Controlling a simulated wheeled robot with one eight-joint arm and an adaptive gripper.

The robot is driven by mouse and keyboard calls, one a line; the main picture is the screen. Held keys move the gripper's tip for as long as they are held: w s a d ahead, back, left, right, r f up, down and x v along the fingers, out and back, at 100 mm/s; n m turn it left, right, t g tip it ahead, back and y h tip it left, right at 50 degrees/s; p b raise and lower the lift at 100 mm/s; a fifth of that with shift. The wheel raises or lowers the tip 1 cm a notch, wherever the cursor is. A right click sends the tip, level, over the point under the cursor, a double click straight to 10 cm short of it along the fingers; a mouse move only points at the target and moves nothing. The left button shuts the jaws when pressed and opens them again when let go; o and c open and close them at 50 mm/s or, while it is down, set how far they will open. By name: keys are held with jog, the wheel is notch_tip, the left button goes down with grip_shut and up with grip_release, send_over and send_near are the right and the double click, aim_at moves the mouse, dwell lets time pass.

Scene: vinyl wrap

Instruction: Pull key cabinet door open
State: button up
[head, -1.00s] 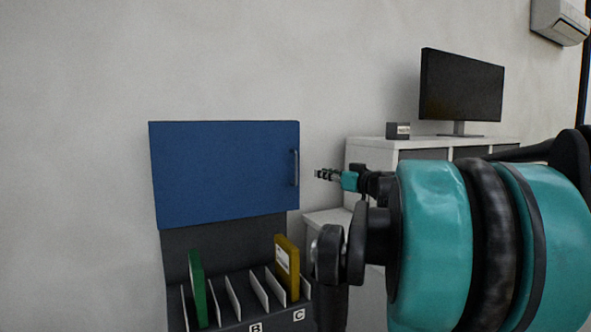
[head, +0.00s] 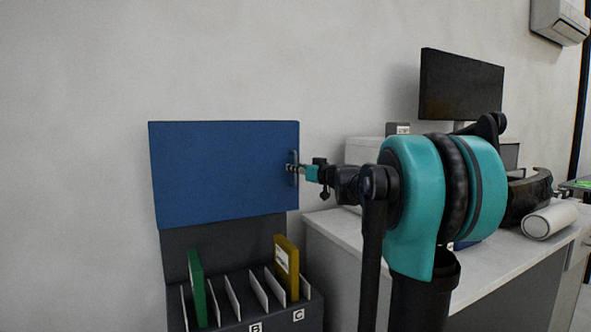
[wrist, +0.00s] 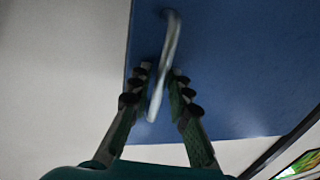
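The key cabinet has a flat blue door (head: 220,172), which looks shut, on the wall in the head view. A grey bar handle (head: 296,160) stands upright near the door's right edge. My gripper (head: 291,169) is at the handle's lower half. In the wrist view the blue door (wrist: 245,70) fills the right side, and the handle (wrist: 172,35) runs between the two fingers of my gripper (wrist: 162,73). The fingers are apart, one on each side of the bar, with a visible gap. The far side of the handle is partly hidden by the fingers.
Below the door stands a dark rack (head: 235,312) with white dividers, a green folder (head: 196,285) and a yellow folder (head: 287,265). A white counter (head: 335,228) lies to the right, with a white roll (head: 550,221) on it. A monitor (head: 460,85) stands behind.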

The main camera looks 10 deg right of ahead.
jog(key=shift+c, duration=0.4)
grip_shut()
jog(key=shift+s, duration=0.1)
